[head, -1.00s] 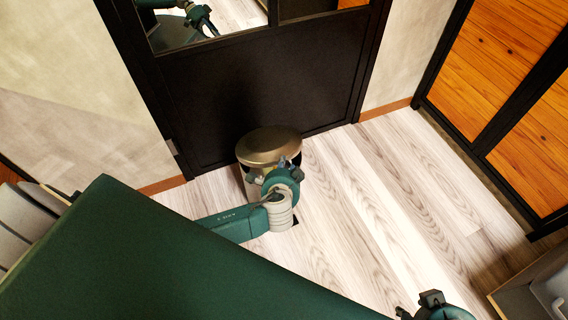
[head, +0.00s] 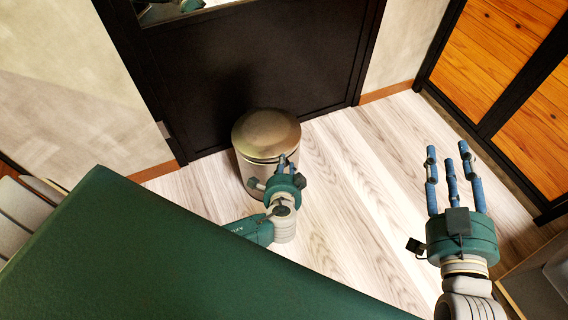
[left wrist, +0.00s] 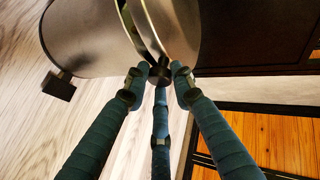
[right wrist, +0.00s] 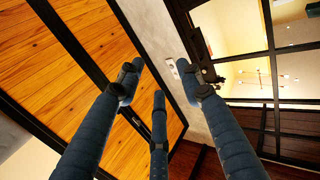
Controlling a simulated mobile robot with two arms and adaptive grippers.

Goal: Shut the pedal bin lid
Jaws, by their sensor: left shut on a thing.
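The pedal bin (head: 252,178) stands on the floor against the dark door, a metallic cylinder with a domed bronze lid (head: 265,130). In the head view the lid lies almost flat on top. In the left wrist view a narrow gap shows between the lid (left wrist: 180,22) and the bin body (left wrist: 90,40). My left gripper (head: 288,163) is at the bin's near right side, by the lid's edge. In the left wrist view its fingers are shut on a small black tab (left wrist: 160,72) at the rim. My right gripper (head: 447,155) is open and empty, raised at the right.
The dark door (head: 250,75) stands right behind the bin. The light wood floor (head: 350,190) is clear to the right of it. Wood-panelled black-framed doors (head: 510,70) stand at the right. A black block (left wrist: 58,86), perhaps the pedal, sticks out at the bin's base.

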